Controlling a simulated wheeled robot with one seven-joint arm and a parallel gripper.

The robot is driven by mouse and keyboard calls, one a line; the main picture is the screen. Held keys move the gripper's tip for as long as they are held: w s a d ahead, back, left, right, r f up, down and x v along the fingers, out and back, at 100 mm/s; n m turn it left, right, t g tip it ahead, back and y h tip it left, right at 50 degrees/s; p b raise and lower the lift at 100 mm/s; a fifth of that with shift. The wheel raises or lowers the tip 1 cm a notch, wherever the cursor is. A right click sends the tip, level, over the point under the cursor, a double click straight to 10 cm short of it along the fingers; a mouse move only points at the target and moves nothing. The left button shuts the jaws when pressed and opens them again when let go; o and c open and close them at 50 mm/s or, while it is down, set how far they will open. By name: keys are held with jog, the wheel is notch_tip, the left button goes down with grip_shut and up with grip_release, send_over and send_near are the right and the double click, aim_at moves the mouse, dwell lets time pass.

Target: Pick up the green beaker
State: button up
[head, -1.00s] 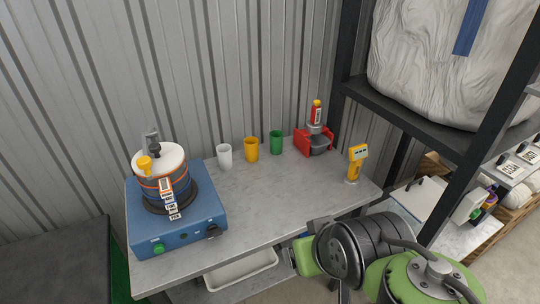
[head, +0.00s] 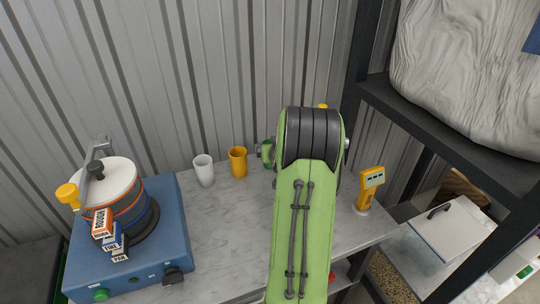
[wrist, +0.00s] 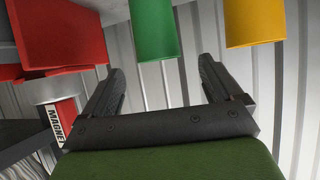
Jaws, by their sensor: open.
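The green beaker (wrist: 155,28) shows at the top middle of the wrist view, cut off by the frame edge.
The yellow beaker (head: 238,162) stands close by, also at the right of the wrist view (wrist: 255,22). A white beaker (head: 203,170) is further left. A red object (wrist: 60,35) is left in the wrist view. A yellow handheld device (head: 369,188) stands at the table's right.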

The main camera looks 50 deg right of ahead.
jog(key=x, duration=0.6)
jog(key=shift+d, duration=0.15)
jog(key=c, duration=1.1)
